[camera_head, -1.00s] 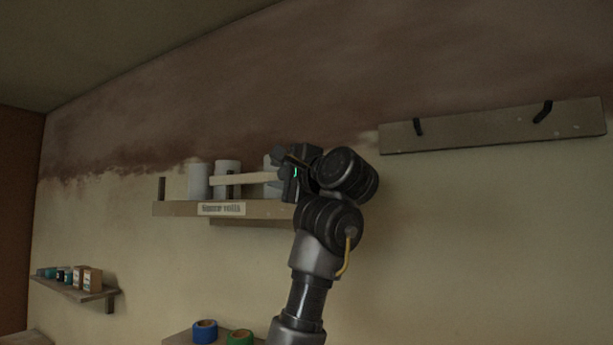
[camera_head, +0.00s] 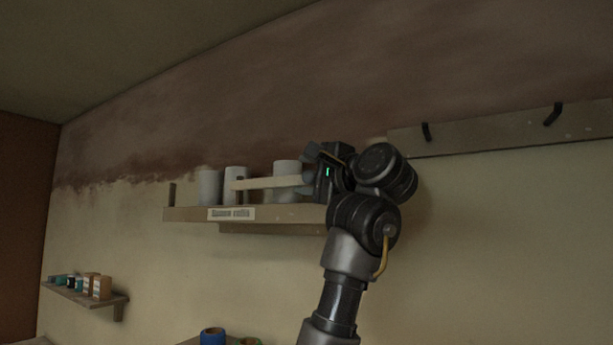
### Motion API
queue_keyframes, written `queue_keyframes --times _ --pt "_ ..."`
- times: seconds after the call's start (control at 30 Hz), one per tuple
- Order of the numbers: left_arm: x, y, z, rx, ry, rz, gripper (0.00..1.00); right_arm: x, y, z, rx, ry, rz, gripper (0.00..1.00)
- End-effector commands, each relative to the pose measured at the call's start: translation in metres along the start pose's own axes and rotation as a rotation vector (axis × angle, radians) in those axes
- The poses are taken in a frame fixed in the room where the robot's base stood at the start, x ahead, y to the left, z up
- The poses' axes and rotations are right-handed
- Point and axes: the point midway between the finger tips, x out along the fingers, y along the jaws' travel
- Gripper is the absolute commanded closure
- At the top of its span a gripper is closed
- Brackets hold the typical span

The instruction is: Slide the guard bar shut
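The guard bar (camera_head: 268,183) is a pale wooden strip running level across the front of a wall shelf (camera_head: 285,213). Its left end crosses the second of the white rolls, and the first roll (camera_head: 209,187) stands clear of it. A short upright post (camera_head: 172,194) stands at the shelf's left end, apart from the bar. My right gripper (camera_head: 307,178) is at the bar's right end and appears shut on it, though its dark fingers partly hide that end. My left gripper is out of view.
A label plate (camera_head: 231,214) is on the shelf front. A board with dark hooks (camera_head: 500,133) is on the wall to the right. A small shelf with boxes (camera_head: 88,293) is at lower left, and a blue roll (camera_head: 212,337) is at the bottom edge.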

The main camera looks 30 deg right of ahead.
Motion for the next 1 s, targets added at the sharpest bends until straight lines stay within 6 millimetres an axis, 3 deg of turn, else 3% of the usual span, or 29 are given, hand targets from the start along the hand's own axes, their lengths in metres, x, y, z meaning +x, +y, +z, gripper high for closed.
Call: queue_keyframes --times 0.23,0.7,1.0 --pt "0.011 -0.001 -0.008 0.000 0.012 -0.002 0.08 -0.012 0.004 -0.001 0.000 0.000 0.001 0.52" --pt "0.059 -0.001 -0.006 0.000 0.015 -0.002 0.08 -0.098 0.002 -0.002 -0.001 0.002 -0.004 0.52" --pt "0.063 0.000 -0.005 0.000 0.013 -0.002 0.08 -0.112 -0.001 -0.001 0.001 0.001 -0.001 0.52"
